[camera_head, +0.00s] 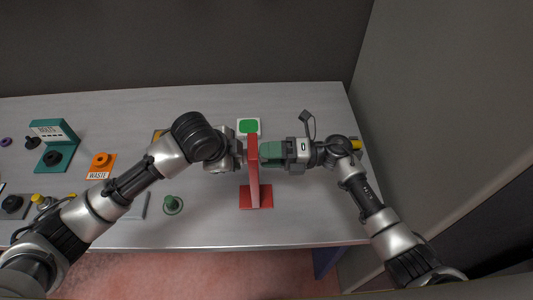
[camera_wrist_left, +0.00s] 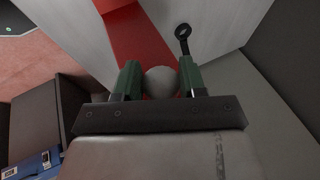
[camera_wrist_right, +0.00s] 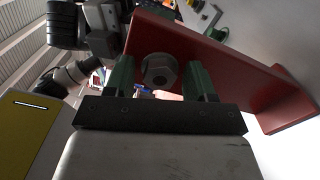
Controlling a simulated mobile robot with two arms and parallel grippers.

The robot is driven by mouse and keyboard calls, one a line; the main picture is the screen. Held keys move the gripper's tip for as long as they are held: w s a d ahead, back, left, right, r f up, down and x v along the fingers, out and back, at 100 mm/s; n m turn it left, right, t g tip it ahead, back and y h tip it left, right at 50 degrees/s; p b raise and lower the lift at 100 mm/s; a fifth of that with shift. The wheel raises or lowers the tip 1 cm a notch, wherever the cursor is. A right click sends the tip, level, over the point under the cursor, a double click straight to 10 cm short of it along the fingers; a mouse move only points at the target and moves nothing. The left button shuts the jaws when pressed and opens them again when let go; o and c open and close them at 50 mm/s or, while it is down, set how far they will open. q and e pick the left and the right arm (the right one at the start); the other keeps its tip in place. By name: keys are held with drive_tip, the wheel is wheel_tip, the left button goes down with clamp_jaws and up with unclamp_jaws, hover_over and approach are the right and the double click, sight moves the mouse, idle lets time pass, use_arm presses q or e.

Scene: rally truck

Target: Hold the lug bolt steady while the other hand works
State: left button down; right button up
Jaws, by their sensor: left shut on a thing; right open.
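A red upright plate (camera_head: 253,172) stands on a red base on the table, between my two grippers. My left gripper (camera_wrist_left: 160,80) is shut on the round grey head of the lug bolt (camera_wrist_left: 161,83) at the plate's left face. In the right wrist view, a grey hex piece with a round centre (camera_wrist_right: 158,71) sits against the red plate (camera_wrist_right: 215,62). My right gripper (camera_wrist_right: 160,78) is open, its green fingers on either side of this hex piece, with gaps visible. In the head view, the right gripper (camera_head: 270,151) is at the plate's right face; the left fingertips are hidden.
A white block with a green top (camera_head: 249,126) is behind the plate. A green knobbed piece (camera_head: 172,204) stands front left. A teal stand (camera_head: 56,146) and an orange holder (camera_head: 101,162) are farther left. A grey wall (camera_head: 440,120) rises at the right.

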drive_tip(key=n, duration=0.8)
drive_tip(key=shift+n, duration=0.4)
drive_tip(key=c, duration=0.6)
drive_tip(key=m, duration=1.3)
drive_tip(key=shift+m, duration=0.4)
drive_tip(key=shift+c, duration=0.2)
